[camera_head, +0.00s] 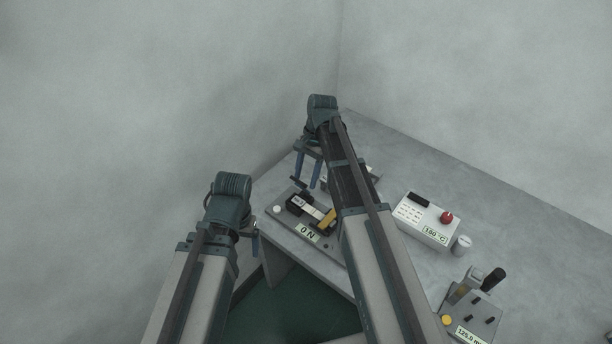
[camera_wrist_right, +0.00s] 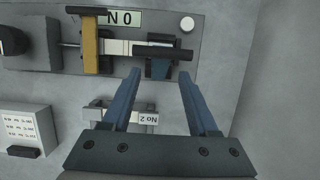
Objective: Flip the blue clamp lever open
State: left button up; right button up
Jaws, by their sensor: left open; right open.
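The blue clamp (camera_wrist_right: 160,69) shows in the right wrist view on a grey fixture, with a dark bar handle (camera_wrist_right: 163,54) across it. I cannot tell how far its lever is tilted. My right gripper (camera_wrist_right: 160,73) is open and empty, its two blue fingertips on either side of the clamp's position in the picture. Whether they touch it is unclear. In the head view my right gripper (camera_head: 308,186) points down above the fixture's far end, near the dark handle. My left gripper (camera_head: 255,239) is left of the bench, mostly hidden behind its own wrist.
The fixture (camera_head: 283,221) also carries an orange clamp (camera_wrist_right: 90,48), a white button and a "0 N" display (camera_head: 307,232). A "NO 2" piece (camera_wrist_right: 146,117) lies beside it. A white "180 °C" box (camera_head: 426,220) and a gauge (camera_head: 475,318) stand to the right.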

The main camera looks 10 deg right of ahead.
jog(key=p+v, duration=1.2)
jog(key=v, duration=0.1)
jog(key=shift+r+p, duration=0.2)
jog(key=shift+p, duration=0.1)
jog(key=shift+w+d, duration=0.1)
